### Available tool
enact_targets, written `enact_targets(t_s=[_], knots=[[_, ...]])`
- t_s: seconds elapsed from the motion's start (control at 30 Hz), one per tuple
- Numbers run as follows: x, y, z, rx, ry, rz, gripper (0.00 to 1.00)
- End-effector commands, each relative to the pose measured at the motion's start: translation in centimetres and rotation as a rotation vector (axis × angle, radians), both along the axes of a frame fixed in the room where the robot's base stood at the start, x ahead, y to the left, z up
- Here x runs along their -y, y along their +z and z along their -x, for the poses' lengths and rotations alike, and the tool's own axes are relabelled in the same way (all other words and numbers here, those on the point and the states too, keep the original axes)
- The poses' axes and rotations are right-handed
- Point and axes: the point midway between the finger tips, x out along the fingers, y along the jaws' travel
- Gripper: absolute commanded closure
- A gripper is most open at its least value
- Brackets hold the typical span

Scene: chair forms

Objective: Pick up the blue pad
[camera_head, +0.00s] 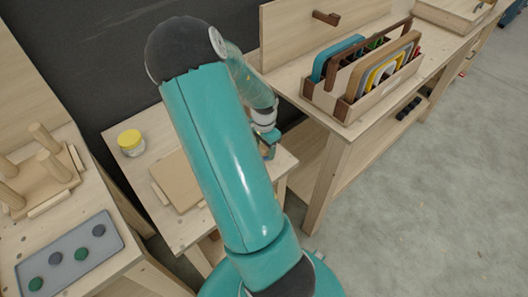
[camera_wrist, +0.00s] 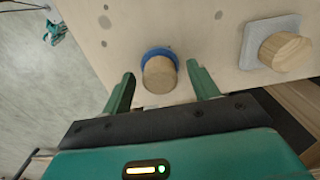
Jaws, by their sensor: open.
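The blue pad (camera_wrist: 158,51) shows in the wrist view as a round blue rim around the far end of a short wooden cylinder (camera_wrist: 160,76). The cylinder covers much of the pad. My gripper (camera_wrist: 161,69) is open, with one green finger on each side of the cylinder and visible gaps on both sides. Nothing is held. In the head view my gripper (camera_head: 268,143) is small and partly hidden behind my teal arm, over the right side of the small middle table; I cannot make out the pad clearly there.
A grey square pad with a wooden cylinder (camera_wrist: 285,52) is at right in the wrist view. In the head view, a yellow-lidded jar (camera_head: 131,142) and a flat board (camera_head: 180,181) are on the middle table. A grey tray (camera_head: 66,242) with discs is at left, a wooden rack (camera_head: 342,108) at right.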

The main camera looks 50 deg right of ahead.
Motion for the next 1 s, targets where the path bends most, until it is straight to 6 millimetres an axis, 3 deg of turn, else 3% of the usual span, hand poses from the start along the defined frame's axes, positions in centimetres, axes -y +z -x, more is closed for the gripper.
enact_targets(t_s=[0.27,0.5,0.83,1.0], knots=[[0.0,-0.4,0.0,0.000,0.001,0.000,0.42],[0.0,-0.3,0.0,0.000,0.001,0.000,0.88],[0.0,-0.1,0.0,0.001,0.001,0.000,0.89],[0.1,1.1,-0.1,0.003,0.003,0.003,0.89]])
